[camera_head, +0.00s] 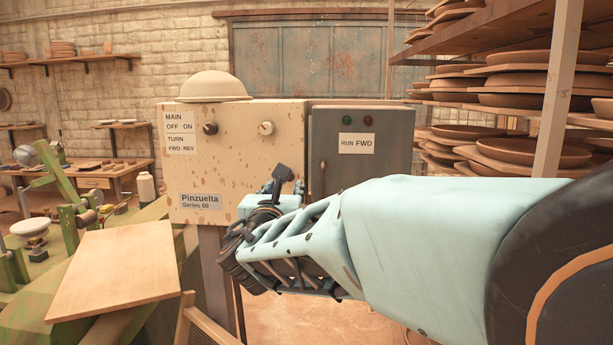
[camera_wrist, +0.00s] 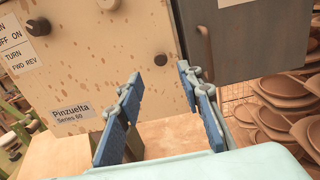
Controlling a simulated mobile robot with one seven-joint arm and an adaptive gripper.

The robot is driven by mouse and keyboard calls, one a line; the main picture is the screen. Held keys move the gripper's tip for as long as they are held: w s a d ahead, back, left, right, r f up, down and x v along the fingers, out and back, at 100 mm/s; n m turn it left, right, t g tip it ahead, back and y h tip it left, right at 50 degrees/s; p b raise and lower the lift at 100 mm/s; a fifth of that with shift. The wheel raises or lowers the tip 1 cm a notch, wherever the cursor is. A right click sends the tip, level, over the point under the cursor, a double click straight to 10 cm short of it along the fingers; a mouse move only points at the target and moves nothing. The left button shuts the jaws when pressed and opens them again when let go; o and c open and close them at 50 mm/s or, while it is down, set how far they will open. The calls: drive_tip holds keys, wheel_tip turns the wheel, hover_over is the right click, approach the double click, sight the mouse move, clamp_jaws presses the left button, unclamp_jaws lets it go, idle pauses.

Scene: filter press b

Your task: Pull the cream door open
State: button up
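The cream door (camera_head: 236,150) is the speckled front of a control box, labelled "Pinzuelta Series 60". It looks closed. It has a dark knob (camera_head: 210,128) and a cream knob (camera_head: 266,128) near its top. The wrist view shows the cream door (camera_wrist: 115,60) ahead, with the dark knob (camera_wrist: 38,27) at upper left. My gripper (camera_head: 284,183) is at the lower right of the door. In the wrist view my gripper (camera_wrist: 160,74) is open with nothing between its blue fingers. The fingers overlap the door's lower right part; contact cannot be told.
A domed hat (camera_head: 213,86) rests on top. A wooden board (camera_head: 118,268) lies at front left. Racks of clay plates (camera_head: 540,95) stand at right.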

drive_tip(key=w+p, duration=0.2)
drive_tip(key=w, duration=0.7)
drive_tip(key=shift+w+d, duration=0.2)
drive_tip(key=shift+c, duration=0.6)
clamp_jaws()
